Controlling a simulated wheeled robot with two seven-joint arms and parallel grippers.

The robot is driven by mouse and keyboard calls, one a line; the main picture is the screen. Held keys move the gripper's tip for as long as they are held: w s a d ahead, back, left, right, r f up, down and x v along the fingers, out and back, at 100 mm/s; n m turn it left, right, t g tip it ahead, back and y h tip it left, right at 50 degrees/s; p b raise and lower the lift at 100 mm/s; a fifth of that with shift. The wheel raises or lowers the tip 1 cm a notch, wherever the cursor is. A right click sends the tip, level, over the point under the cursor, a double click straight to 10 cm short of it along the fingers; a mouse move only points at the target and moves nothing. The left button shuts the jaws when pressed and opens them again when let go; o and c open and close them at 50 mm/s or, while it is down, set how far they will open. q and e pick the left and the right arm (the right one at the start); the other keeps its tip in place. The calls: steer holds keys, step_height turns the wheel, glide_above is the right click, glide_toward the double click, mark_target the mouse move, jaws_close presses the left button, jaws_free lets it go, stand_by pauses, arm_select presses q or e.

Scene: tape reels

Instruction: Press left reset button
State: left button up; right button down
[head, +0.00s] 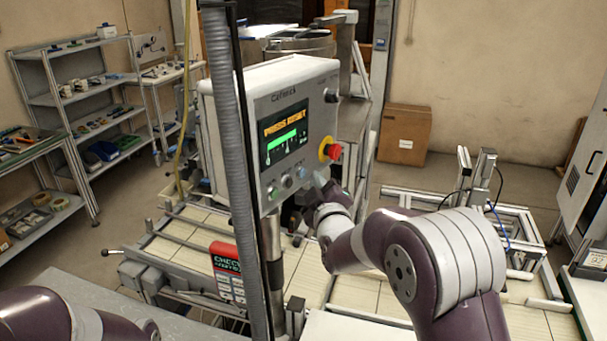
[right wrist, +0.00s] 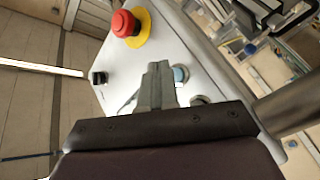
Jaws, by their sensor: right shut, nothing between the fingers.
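The control box (head: 273,105) has a lit screen (head: 284,134) that reads "PRESS RESET" over a green bar. A row of small round buttons (head: 287,181) sits along its lower front; which one is the left reset button is not labelled legibly. In the right wrist view, a pale blue button (right wrist: 181,74) shows just beside my right gripper (right wrist: 157,70), partly hidden by it. My right gripper is shut and empty, with its tips close to the panel face. I cannot tell whether they touch it. My left gripper is out of view.
A red emergency stop (head: 332,150) on a yellow base is on the panel's right side. A black switch (right wrist: 98,78) also shows on the panel. A grey corrugated hose (head: 230,130) runs down in front of the box. A red checklist sign (head: 225,262) stands below.

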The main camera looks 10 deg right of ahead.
steer(key=shift+w+a, duration=0.1)
steer(key=shift+a, duration=0.05)
stand_by(0.4)
steer(key=shift+w+a, duration=0.2)
steer(key=shift+w+a+b, duration=0.2)
steer(key=shift+a+b, duration=0.05)
steer(key=shift+b, duration=0.1)
stand_by(0.9)
steer(key=shift+d, duration=0.1)
steer(key=shift+s+d+b, duration=0.45)
steer(key=shift+s+b, duration=0.05)
steer(key=shift+b, duration=0.05)
steer(key=shift+d, duration=0.1)
